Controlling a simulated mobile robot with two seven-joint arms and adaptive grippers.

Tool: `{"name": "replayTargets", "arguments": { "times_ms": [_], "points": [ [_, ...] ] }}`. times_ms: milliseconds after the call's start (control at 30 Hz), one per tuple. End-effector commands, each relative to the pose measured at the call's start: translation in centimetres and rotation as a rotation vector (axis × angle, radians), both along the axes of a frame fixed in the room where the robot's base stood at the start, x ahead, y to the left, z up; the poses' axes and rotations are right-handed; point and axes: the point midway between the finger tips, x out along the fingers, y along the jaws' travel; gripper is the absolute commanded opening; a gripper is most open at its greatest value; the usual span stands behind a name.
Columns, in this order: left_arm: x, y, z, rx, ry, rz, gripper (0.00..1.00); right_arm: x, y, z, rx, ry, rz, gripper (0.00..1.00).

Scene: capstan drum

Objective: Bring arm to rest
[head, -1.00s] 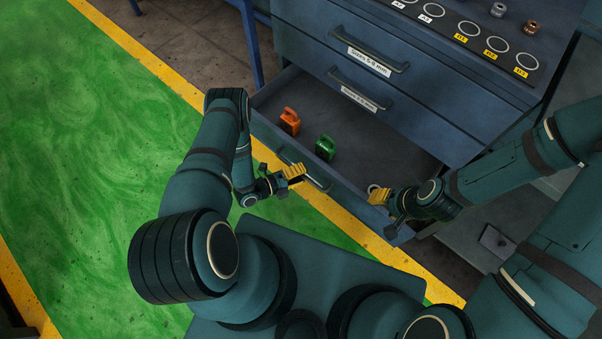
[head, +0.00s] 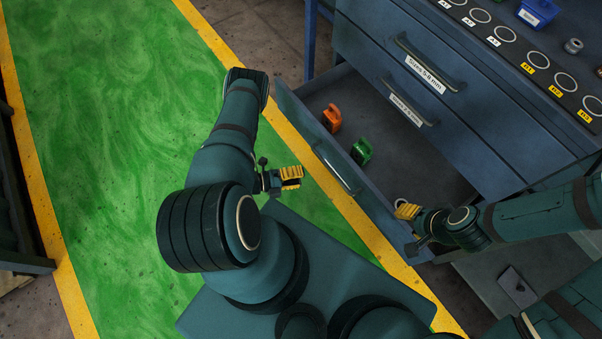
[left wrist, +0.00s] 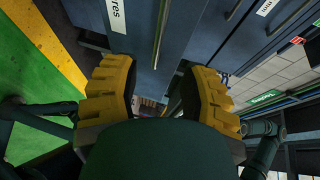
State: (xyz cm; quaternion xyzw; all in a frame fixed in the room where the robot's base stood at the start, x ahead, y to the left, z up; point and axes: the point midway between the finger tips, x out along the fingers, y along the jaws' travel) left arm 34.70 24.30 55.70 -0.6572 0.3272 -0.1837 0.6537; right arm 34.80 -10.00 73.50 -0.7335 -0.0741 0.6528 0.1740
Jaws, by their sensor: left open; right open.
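My left gripper (head: 291,178) is at the middle of the head view, left of the open drawer's front and above the green floor. In the left wrist view its yellow fingers (left wrist: 160,95) stand apart with nothing between them. My right gripper (head: 408,213) is at the right end of the open drawer's front, its yellow fingertips close to a pale ring (head: 400,202). It is open, though the head view shows its fingers only from above, and I cannot tell whether it touches the ring.
The open drawer (head: 410,165) holds an orange padlock-like object (head: 331,118) and a green one (head: 361,152). Above it are closed drawers and a top with rings and a blue bin (head: 537,12). Green floor (head: 110,110) lies free at left. A dark flat object (head: 518,287) lies at lower right.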

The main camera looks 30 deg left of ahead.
Motion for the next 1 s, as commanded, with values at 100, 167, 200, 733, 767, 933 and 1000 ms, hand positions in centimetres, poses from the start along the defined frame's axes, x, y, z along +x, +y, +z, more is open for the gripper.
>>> {"name": "replayTargets", "arguments": {
  "times_ms": [100, 167, 200, 733, 767, 933, 1000],
  "points": [
    [0.0, 0.0, 0.0, 0.0, 0.0, 0.0, 0.43, 0.0, 0.0, 0.0, 0.0, 0.0, 0.0, 0.47],
    [0.0, 0.0, 0.0, 0.0, 0.0, 0.0, 0.43, 0.0, 0.0, 0.0, 0.0, 0.0, 0.0, 0.47],
    [0.0, 0.0, 0.0, 0.0, 0.0, 0.0, 0.43, 0.0, 0.0, 0.0, 0.0, 0.0, 0.0, 0.47],
    [8.2, -0.8, 2.6, -0.168, 0.514, 0.35, 0.43, 0.0, 0.0, 0.0, 0.0, 0.0, 0.0, 0.47],
    [8.8, -1.1, 3.1, -0.205, 0.585, 0.404, 0.43, 0.0, 0.0, 0.0, 0.0, 0.0, 0.0, 0.47],
    [10.2, -4.0, 6.7, -0.459, 0.991, 0.735, 0.43, 0.0, 0.0, 0.0, 0.0, 0.0, 0.0, 0.47],
    [9.6, -5.7, 8.6, -0.574, 1.156, 0.875, 0.43, 0.0, 0.0, 0.0, 0.0, 0.0, 0.0, 0.47]
  ]
}}
